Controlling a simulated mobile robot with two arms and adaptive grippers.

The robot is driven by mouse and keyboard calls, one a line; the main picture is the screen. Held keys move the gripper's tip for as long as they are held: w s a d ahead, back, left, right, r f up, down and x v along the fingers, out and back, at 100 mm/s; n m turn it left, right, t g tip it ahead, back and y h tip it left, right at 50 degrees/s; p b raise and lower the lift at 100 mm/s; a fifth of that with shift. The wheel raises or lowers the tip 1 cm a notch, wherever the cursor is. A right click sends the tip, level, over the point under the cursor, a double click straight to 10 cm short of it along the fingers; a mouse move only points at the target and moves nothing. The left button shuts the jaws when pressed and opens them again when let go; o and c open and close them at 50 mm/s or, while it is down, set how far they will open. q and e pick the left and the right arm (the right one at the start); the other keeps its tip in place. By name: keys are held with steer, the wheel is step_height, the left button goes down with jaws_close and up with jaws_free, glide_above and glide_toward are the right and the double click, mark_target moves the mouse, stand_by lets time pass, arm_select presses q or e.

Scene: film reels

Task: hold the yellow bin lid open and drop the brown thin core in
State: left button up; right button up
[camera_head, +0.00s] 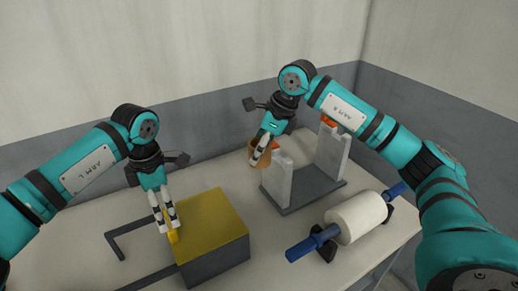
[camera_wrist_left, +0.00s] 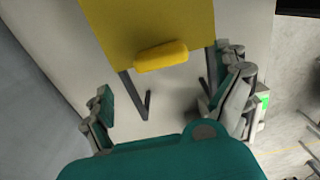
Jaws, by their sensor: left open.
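The yellow bin (camera_head: 212,254) is a grey box with a flat yellow lid (camera_head: 208,222), which lies shut. A yellow handle bar (camera_head: 172,237) sticks out at the lid's left edge. My left gripper (camera_head: 168,229) is open, with its fingertips at the handle. In the left wrist view the handle (camera_wrist_left: 160,56) lies between and just beyond the spread fingers, with the lid (camera_wrist_left: 140,20) behind it. My right gripper (camera_head: 258,161) holds the brown thin core (camera_head: 262,172) above the table, left of the grey stand. Its fingers overlap the core's rim and partly hide it.
A grey stand (camera_head: 305,194) with two upright plates and orange tops stands right of the bin. A white roll (camera_head: 356,217) on a blue shaft (camera_head: 304,249) rests on black supports at the front right. Dark bars (camera_head: 140,229) lie left of the bin. Walls close off the back.

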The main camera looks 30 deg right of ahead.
mark_target(167, 220)
arm_select(q)
steer(key=shift+f, duration=3.6)
steer(key=c, duration=1.3)
steer(key=shift+a, duration=0.35)
arm_select(e)
steer(key=shift+d, duration=0.1)
arm_select(q)
steer(key=shift+a+r, duration=0.1)
steer(key=shift+a, duration=6.6)
arm_select(e)
steer(key=shift+a+f, duration=1.3)
steer(key=shift+a, duration=1.35)
steer(key=shift+a+f, duration=1.35)
steer(key=shift+a, duration=1.35)
steer(key=shift+a+f, duration=1.3)
steer(key=shift+a, duration=1.35)
